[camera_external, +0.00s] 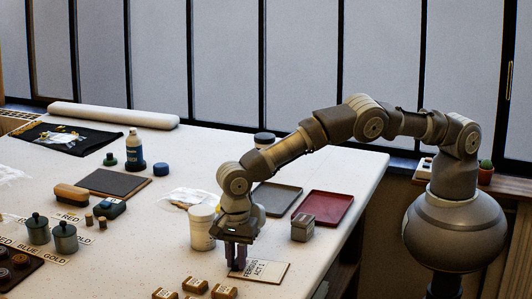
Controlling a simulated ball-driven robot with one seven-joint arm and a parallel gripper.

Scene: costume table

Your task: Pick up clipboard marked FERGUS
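The clipboard marked FERGUS (273,272) lies flat on the table near its front right part. It is a small light board with dark lettering that reads FERGUS ACT 1. My gripper (237,266) points straight down at the clipboard's left end, with its fingers at the board's level. The fingers look close together and cover part of that end. I cannot tell whether they grip the board or only stand over it.
A white tub (201,228) stands just left of my gripper. Several small wooden blocks (195,284) lie in front. A grey box (302,228), a red tray (322,207) and a grey tray (274,197) lie behind the clipboard. The table's right edge is close.

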